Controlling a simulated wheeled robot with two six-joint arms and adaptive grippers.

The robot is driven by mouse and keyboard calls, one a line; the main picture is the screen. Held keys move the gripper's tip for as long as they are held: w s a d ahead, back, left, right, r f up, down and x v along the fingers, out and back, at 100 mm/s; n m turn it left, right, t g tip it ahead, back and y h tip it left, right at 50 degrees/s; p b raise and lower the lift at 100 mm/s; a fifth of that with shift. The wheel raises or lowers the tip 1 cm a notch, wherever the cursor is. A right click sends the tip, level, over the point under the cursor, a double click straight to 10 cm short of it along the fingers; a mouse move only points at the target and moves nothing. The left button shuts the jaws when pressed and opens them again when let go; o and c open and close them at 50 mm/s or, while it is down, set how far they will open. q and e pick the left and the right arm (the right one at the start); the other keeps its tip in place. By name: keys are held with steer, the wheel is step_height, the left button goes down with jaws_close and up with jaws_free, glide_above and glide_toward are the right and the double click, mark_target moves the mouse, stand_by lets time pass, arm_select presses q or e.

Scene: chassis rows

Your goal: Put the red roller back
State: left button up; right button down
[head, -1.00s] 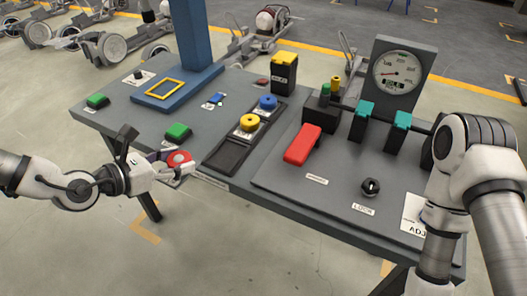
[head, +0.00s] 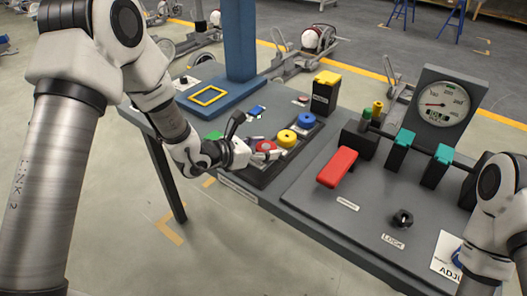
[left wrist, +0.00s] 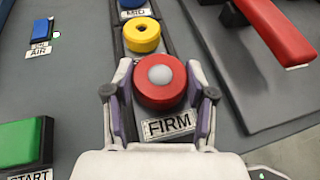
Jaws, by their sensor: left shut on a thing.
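My left gripper (head: 262,152) is shut on the red roller (head: 264,146), at the near end of the dark tray (head: 254,172). In the left wrist view the red roller (left wrist: 160,84), with a pale round top, sits between the two fingers (left wrist: 160,95). It shows over the near slot, just behind the FIRM label (left wrist: 169,127). I cannot tell whether it touches the tray floor. The yellow roller (head: 287,138) and the blue roller (head: 306,119) stand beyond it in the same tray. My right gripper is out of view.
A raised panel right of the tray carries a red lever (head: 337,167), teal-topped blocks (head: 404,138), a black knob (head: 402,218) and a gauge (head: 440,104). A yellow-topped black box (head: 326,93) stands behind the tray. A green START button (left wrist: 24,142) lies to the left.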

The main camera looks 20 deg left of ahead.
arm_select(q)
steer(key=shift+a+f, duration=0.1)
steer(key=shift+f, duration=0.85)
steer(key=shift+f+b, duration=0.2)
steer(key=shift+b, duration=0.1)
steer(key=o, duration=1.3)
